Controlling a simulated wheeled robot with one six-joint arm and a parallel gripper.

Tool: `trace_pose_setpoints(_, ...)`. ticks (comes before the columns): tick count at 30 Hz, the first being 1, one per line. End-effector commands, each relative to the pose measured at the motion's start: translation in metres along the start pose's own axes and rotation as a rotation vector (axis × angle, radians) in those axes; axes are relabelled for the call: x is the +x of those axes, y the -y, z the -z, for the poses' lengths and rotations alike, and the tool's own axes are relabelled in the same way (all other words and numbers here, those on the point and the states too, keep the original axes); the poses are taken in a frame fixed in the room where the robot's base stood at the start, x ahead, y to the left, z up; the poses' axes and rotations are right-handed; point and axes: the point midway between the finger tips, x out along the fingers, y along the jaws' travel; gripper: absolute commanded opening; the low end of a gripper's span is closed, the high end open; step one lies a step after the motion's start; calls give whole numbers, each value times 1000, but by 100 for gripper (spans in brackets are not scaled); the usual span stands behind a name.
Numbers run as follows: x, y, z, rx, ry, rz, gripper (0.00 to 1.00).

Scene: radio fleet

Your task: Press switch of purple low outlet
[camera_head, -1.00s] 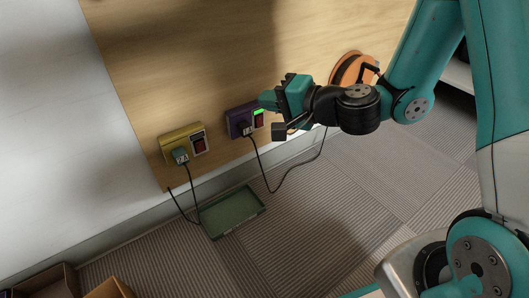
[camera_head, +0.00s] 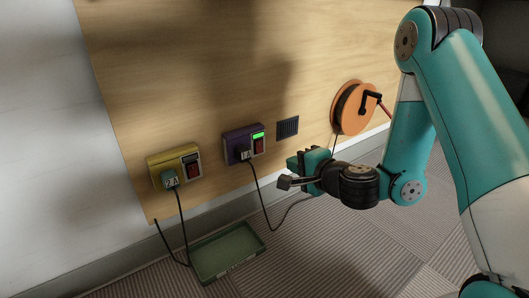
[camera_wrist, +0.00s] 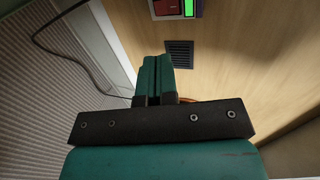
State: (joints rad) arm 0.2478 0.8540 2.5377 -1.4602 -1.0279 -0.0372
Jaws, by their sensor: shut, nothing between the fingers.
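The purple low outlet (camera_head: 237,146) is on the wooden wall panel. It has a plug with a black cord at its left, a red switch (camera_head: 259,146) at its right and a lit green light (camera_head: 258,135) above the switch. In the wrist view the outlet's edge (camera_wrist: 199,8), its red switch (camera_wrist: 167,7) and its green light (camera_wrist: 188,8) show at the top, partly cut off. My gripper (camera_head: 292,163) is to the right of and below the outlet, apart from it. Its fingers (camera_wrist: 153,62) are together and empty.
A yellow outlet (camera_head: 157,165) with its own plug and red switch is to the left. A dark vent (camera_head: 288,128) and an orange cord reel (camera_head: 366,122) are to the right. A green tray (camera_head: 226,253) lies on the floor below. Black cords hang between the outlets and the floor.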

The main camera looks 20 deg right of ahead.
Motion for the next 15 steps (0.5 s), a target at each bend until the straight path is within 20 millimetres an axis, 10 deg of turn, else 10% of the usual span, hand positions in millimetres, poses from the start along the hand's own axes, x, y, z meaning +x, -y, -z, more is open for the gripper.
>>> trace_pose_setpoints(15, 51, 9, 0, 1, 0, 0, 0)
